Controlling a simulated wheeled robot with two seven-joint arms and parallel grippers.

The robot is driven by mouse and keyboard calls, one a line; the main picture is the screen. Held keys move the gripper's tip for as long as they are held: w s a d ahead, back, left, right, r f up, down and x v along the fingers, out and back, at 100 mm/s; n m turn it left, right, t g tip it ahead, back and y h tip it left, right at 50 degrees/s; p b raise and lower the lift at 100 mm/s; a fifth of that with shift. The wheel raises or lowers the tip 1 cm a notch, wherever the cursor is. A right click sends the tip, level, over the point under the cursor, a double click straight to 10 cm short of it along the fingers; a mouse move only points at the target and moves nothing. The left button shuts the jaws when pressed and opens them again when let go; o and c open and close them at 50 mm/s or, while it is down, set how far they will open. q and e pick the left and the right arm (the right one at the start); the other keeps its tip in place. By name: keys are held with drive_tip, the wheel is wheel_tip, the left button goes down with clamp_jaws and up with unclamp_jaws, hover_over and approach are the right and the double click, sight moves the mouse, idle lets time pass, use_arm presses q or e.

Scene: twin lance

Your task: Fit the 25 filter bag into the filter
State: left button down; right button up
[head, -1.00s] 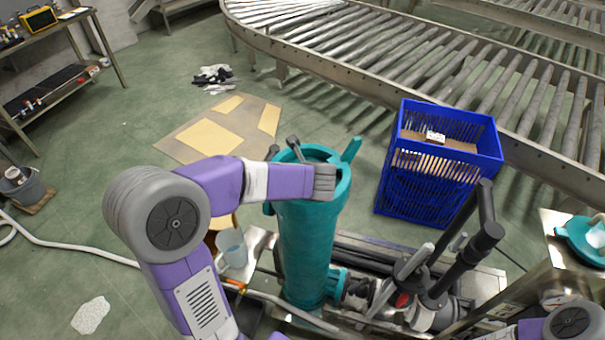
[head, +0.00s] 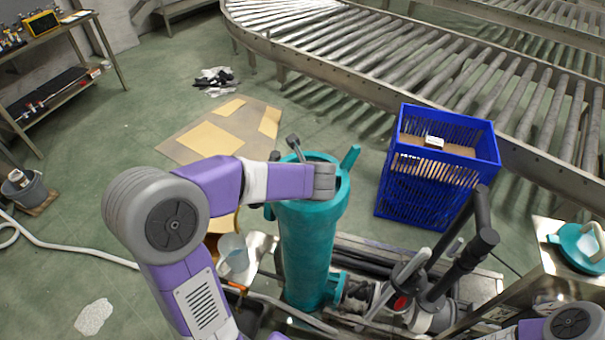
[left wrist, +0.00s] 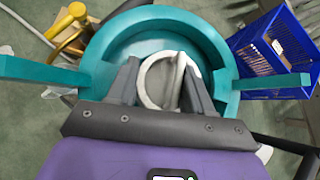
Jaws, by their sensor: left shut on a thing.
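The filter is a tall teal housing (head: 305,250) standing upright, with its round top open. My left wrist is over the right part of this opening in the head view, and the fingertips are hidden there. In the left wrist view my left gripper (left wrist: 161,76) is over the open housing (left wrist: 215,50), shut on a whitish ring-shaped piece (left wrist: 148,92), which seems to be the top of the filter bag. The bag's body is hidden, and I cannot tell how deep it sits. My right gripper is out of view; only part of that arm shows at the lower right.
A blue crate (head: 432,185) stands right of the housing, also visible in the left wrist view (left wrist: 268,52). Black pipes and a valve (head: 405,300) are at its lower right. A teal lid (head: 578,248) lies on a metal surface at the far right. A roller conveyor (head: 400,60) runs behind.

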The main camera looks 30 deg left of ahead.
use_arm(q)
wheel_tip(320, 180, up, 21)
drive_tip(key=p, duration=1.8)
drive_tip(key=shift+f, duration=0.2)
idle(2.3)
drive_tip(key=shift+s+a, duration=0.15)
idle(0.7)
drive_tip(key=shift+w+d, duration=0.2)
drive_tip(key=shift+d, duration=0.05)
idle(0.5)
drive_tip(key=shift+f, duration=0.25)
idle(0.6)
